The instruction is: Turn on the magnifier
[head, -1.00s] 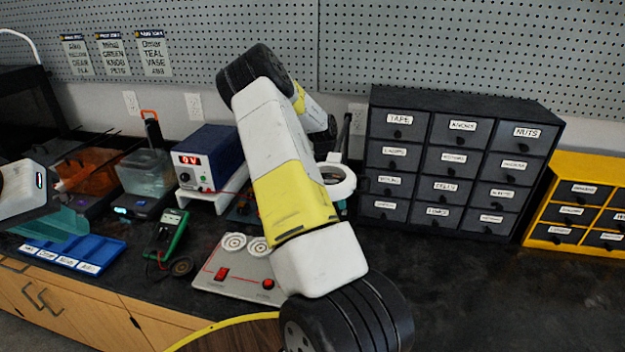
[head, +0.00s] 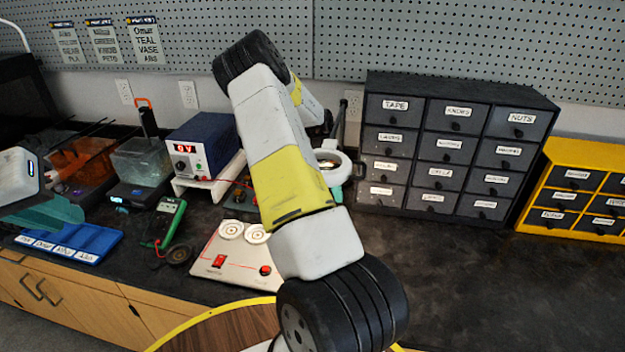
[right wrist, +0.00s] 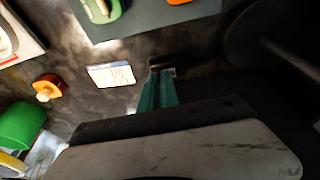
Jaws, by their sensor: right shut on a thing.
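A grey drawer cabinet (head: 455,150) and a yellow one (head: 575,190) stand at the right. A power supply (head: 203,145), a green multimeter (head: 170,222), a hotplate-like panel (head: 237,258) and a blue tray (head: 70,242) are at the left. The bench (head: 460,285) at front right is clear.

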